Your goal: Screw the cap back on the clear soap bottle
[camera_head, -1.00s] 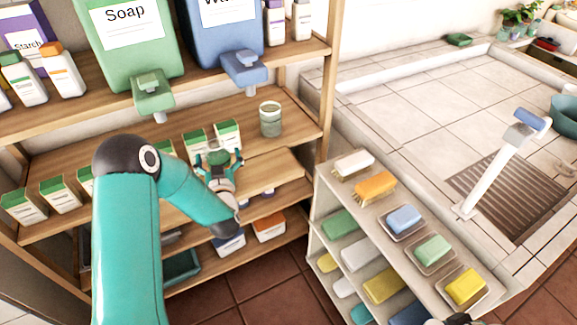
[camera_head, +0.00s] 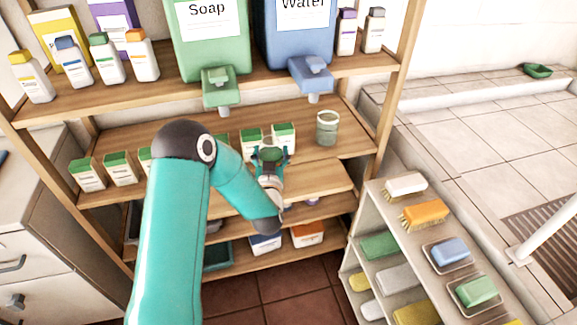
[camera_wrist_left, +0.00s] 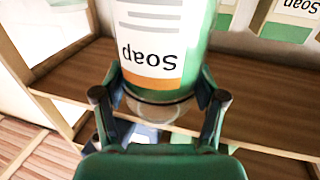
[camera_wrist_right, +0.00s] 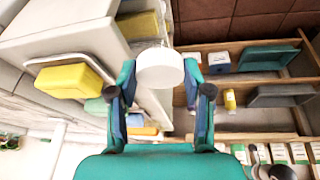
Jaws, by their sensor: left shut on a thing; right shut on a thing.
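The clear soap bottle (camera_wrist_left: 165,45) has a white "Soap" label with an orange band and green contents. My left gripper (camera_wrist_left: 158,105) is shut around it near one end. In the head view my left gripper (camera_head: 269,163) is in front of the middle shelf, with the bottle's round green top (camera_head: 270,154) between its fingers. The white round cap (camera_wrist_right: 160,68) is between the fingertips of my right gripper (camera_wrist_right: 160,85), which is shut on it. The right gripper and cap are apart from the bottle and do not show clearly in the head view.
A big green Soap dispenser (camera_head: 210,35) and a blue Water dispenser (camera_head: 300,35) stand on the upper shelf. A glass jar (camera_head: 327,128) and several green-topped cartons (camera_head: 284,137) are on the middle shelf. A rack of brushes and soaps (camera_head: 372,200) stands to the right.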

